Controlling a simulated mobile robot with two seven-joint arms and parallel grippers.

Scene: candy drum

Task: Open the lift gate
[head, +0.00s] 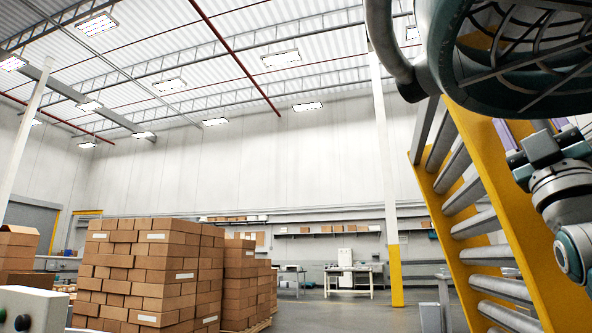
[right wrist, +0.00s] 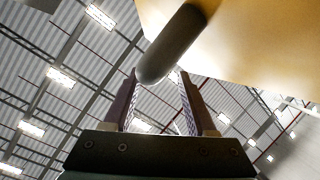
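A yellow frame with several grey crossbars (head: 478,223) stands tilted at the right of the head view; I cannot tell whether it is the lift gate. In the right wrist view, a grey bar with a rounded end (right wrist: 178,42) runs down from a yellow surface (right wrist: 245,45). My right gripper (right wrist: 159,75) has its two fingers apart, and the bar's end lies near the fingertips, closer to the left one. No grip shows. My left gripper is not in view.
A dark teal round part with a grille (head: 520,60) and a curved grey tube hangs at the top right. Stacked cardboard boxes (head: 150,275) stand at the lower left, with a grey control box (head: 35,308) in front. A white and yellow post (head: 392,250) stands mid-right.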

